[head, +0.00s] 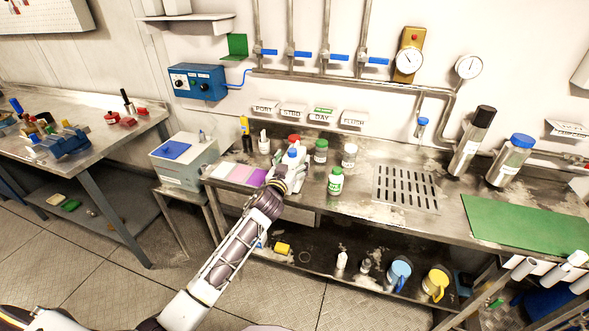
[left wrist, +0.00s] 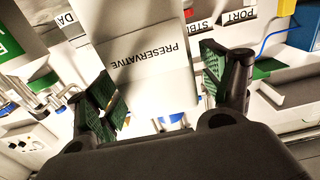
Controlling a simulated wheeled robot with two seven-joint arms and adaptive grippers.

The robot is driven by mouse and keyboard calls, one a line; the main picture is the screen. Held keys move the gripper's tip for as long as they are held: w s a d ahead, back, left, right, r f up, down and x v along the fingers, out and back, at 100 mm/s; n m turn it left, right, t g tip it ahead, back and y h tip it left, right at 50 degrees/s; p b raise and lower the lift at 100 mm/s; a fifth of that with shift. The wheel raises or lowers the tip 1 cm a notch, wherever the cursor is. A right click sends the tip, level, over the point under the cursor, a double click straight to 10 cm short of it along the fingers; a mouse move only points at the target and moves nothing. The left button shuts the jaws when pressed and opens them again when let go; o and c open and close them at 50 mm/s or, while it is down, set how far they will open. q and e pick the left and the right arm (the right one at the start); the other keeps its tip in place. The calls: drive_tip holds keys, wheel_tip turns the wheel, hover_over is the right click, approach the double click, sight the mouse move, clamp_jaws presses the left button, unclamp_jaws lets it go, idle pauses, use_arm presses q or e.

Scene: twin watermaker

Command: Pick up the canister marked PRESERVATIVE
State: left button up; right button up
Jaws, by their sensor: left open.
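The canister marked PRESERVATIVE (left wrist: 145,62) fills the upper middle of the left wrist view, a white body with black lettering that appears upside down there. My left gripper (left wrist: 160,92) is open, with one green-padded finger on each side of the canister's lower part in the picture. I cannot tell whether the pads touch it. In the head view my left gripper (head: 294,165) is at the bench among several capped bottles; it and the wrist partly hide what stands there, so I cannot read the canister's marking. My right gripper is not in view.
A green-capped bottle (head: 336,181) stands right of my left gripper. Another green-capped bottle (head: 320,152) and a white one (head: 349,156) stand behind it. Purple and pink pads (head: 240,174) lie to the left. A drain grate (head: 405,189) and green mat (head: 530,225) are farther right.

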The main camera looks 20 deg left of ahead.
use_arm(q)
drive_tip(key=shift+w, duration=1.2)
drive_tip(key=shift+c, duration=0.8)
drive_tip(key=c, duration=0.5)
clamp_jaws()
drive_tip(key=shift+r, duration=1)
wheel_tip(320, 180, up, 7)
drive_tip(key=shift+r+p, duration=0.1)
drive_tip(key=shift+p, duration=0.25)
drive_tip(key=shift+r, duration=0.55)
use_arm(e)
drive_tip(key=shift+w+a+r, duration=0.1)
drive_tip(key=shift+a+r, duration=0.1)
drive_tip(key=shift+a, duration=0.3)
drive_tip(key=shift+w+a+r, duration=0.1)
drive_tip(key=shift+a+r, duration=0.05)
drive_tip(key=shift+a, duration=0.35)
